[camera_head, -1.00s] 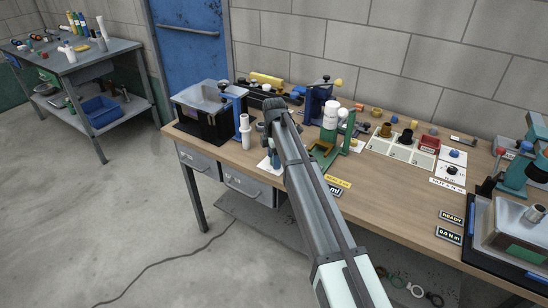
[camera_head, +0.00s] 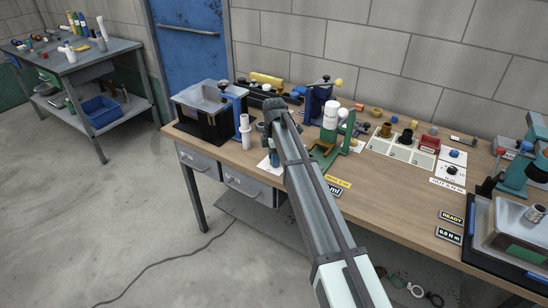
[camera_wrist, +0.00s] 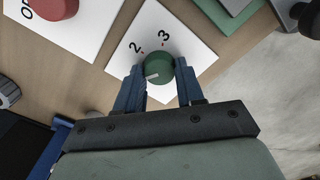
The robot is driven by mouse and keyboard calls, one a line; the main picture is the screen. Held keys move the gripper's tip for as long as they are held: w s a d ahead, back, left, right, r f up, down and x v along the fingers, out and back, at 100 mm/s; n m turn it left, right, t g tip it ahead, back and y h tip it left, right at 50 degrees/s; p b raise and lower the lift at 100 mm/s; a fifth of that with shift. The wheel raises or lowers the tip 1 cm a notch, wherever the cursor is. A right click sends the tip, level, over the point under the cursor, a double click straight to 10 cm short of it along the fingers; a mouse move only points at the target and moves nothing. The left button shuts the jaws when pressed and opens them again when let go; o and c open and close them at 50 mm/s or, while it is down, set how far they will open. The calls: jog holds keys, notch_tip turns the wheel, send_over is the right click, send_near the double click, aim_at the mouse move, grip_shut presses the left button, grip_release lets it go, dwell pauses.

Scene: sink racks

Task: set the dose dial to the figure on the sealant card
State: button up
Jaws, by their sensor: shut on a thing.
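The dose dial is a round green knob (camera_wrist: 160,66) on a white plate (camera_wrist: 187,40) with red ticks and the figures 2 and 3. Any other figures are hidden by my gripper. A short white mark on the knob lies on its lower left in the wrist view, away from the 2 and 3. My gripper (camera_wrist: 159,72) is shut on the knob, one blue finger on each side. In the head view my arm hides the knob, and part of the white plate (camera_head: 265,166) shows.
A red knob (camera_wrist: 52,5) on another white plate (camera_wrist: 72,30) is close by. A green stand with a white bottle (camera_head: 330,116) is right of my arm.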

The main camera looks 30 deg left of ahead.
jog(key=m, duration=1.2)
jog(key=shift+w, duration=0.15)
jog(key=m, duration=0.5)
jog(key=shift+m, duration=0.4)
jog(key=m, duration=0.6)
jog(key=shift+d, duration=0.1)
jog(key=o, duration=1)
jog(key=shift+w, duration=0.1)
jog(key=shift+o, duration=0.2)
